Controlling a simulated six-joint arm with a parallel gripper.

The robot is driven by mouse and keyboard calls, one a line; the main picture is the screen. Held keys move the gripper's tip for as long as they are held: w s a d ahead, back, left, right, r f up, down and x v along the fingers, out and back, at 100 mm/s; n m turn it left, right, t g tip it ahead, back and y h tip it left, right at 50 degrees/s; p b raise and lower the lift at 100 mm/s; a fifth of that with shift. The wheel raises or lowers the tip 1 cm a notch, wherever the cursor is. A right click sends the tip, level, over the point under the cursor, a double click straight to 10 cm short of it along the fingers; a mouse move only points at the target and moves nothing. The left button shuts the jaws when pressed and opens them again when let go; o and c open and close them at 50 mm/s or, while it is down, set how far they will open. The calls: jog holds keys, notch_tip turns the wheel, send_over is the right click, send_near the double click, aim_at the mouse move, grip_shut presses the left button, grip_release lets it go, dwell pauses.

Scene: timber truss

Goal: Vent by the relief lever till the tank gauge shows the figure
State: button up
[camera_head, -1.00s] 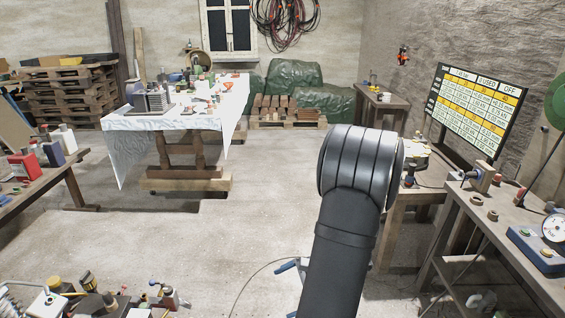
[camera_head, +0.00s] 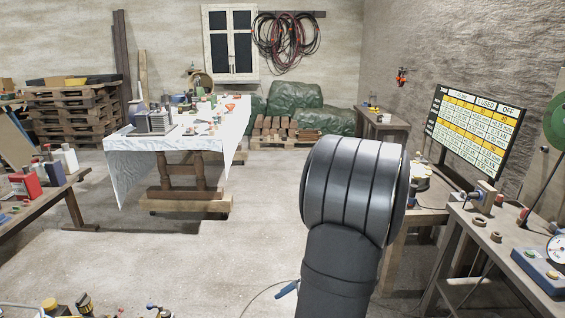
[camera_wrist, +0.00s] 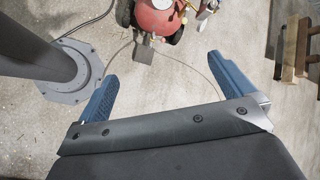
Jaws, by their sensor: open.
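A red tank (camera_wrist: 157,15) on dark wheels shows at the top of the wrist view, cut by the frame edge. Small metal fittings (camera_wrist: 184,8) sit at its right side. The relief lever and the tank gauge cannot be made out. My gripper (camera_wrist: 161,68) is open and empty, its two blue fingers spread wide over bare floor, short of the tank in the picture. In the head view my arm covers most of the gripper, and only a blue finger (camera_head: 287,290) shows at its left.
A blue box with a round dial (camera_head: 558,248) stands on the right bench (camera_head: 500,262). A chart board (camera_head: 474,130) stands behind. A thin hose (camera_wrist: 205,70) lies on the floor. A cloth-covered table (camera_head: 130,160) stands back left. The middle floor is clear.

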jog(key=c, duration=1.1)
jog(key=shift+f, duration=0.25)
jog(key=c, duration=0.3)
jog(key=f, duration=0.1)
jog(key=f+n+h, duration=0.1)
jog(key=f+n, duration=0.1)
jog(key=shift+w+a+f+g, duration=0.25)
jog(key=shift+w+a+g, duration=0.05)
jog(key=shift+w, duration=0.1)
grip_shut()
jog(key=w+a+f+n+t+h, duration=0.1)
jog(key=w+a+f+n+h, duration=0.3)
jog(key=f+n, duration=0.5)
jog(key=w+a+f+n+t+h, duration=0.2)
jog(key=w+a+f+n+h, duration=0.15)
jog(key=f+n, duration=0.45)
jog(key=s+a+f+n+t+y, duration=0.1)
jog(key=a+f+n+y, duration=0.1)
jog(key=a+n, duration=0.3)
jog(key=s+a+f+n+t+y, duration=0.1)
jog(key=a+f+n, duration=0.4)
jog(key=a, duration=0.7)
jog(key=s+a+f+n+t+y, duration=0.1)
jog(key=a+f+n+t+y, duration=0.1)
jog(key=a+n, duration=0.4)
notch_tip(320, 180, down, 2)
jog(key=shift+s+a+y, duration=0.4)
jog(key=shift+a+y, duration=0.45)
jog(key=shift+a, duration=0.3)
